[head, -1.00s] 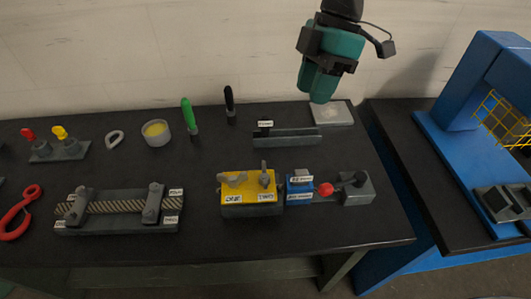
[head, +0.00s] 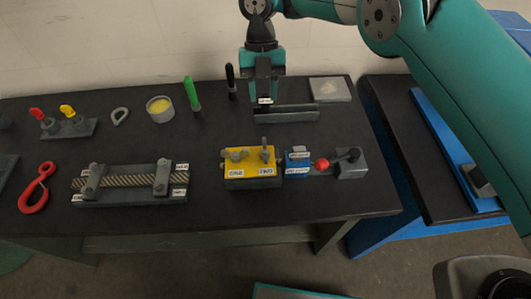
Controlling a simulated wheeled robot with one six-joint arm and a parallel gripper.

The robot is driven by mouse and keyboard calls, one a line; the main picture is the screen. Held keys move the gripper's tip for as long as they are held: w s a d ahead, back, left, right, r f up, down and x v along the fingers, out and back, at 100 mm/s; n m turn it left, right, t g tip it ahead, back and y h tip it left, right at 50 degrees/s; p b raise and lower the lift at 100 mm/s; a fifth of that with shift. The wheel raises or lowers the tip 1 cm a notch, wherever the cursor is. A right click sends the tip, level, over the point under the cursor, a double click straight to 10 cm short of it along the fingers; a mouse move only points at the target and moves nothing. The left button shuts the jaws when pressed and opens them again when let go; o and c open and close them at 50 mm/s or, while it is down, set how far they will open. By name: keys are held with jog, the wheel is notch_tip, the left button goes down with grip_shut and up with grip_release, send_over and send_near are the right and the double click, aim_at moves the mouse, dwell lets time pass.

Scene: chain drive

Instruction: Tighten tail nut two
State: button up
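A yellow-topped block (head: 237,173) stands near the table's front, its two front labels seeming to read ONE and TWO. A grey wing-shaped nut (head: 235,155) lies over ONE, and an upright grey nut (head: 265,152) stands over TWO. A second fixture (head: 130,197) at left holds a twisted rope or rod under two grey clamps, with small labels I cannot read. Which nut is the tail nut I cannot tell. My gripper (head: 264,97) points down at the left end of a dark rail (head: 290,114), behind the yellow block. Whether its fingers hold anything is unclear.
A blue block (head: 298,160) and a red-knobbed lever (head: 322,163) adjoin the yellow block. Green (head: 192,94) and black (head: 231,82) handled tools stand behind, near a yellow-filled cup (head: 160,109). A red hook (head: 36,190) lies far left. The table between fixtures is clear.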

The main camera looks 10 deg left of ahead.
aim_at(265, 147)
jog(key=b+x, duration=0.2)
jog(key=x, duration=1.3)
jog(key=shift+s+f, duration=0.15)
jog(key=shift+f, duration=0.05)
jog(key=c, duration=0.6)
